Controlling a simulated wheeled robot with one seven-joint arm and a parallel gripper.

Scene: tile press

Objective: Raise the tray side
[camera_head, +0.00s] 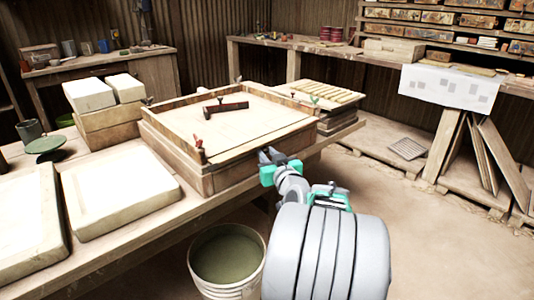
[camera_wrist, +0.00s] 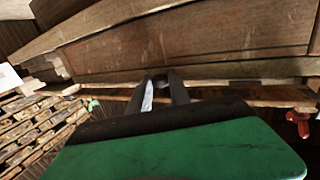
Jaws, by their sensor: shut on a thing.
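The wooden tray (camera_head: 180,103) is a shallow square frame on the bench, with a pale flat bed. Its side facing me (camera_head: 240,170) is a brown board; it also shows as a long plank across the top of the wrist view (camera_wrist: 200,45). My gripper (camera_head: 270,157) is at this near side, toward the right in the head view. In the wrist view its two dark fingers (camera_wrist: 161,82) are shut at the plank's lower edge. The fingertips and exact grip are partly hidden. A red clamp (camera_head: 199,150) stands at the near left corner.
White slabs (camera_head: 120,190) fill the bench to the left. A bucket (camera_head: 226,262) of greenish liquid stands below on the floor.

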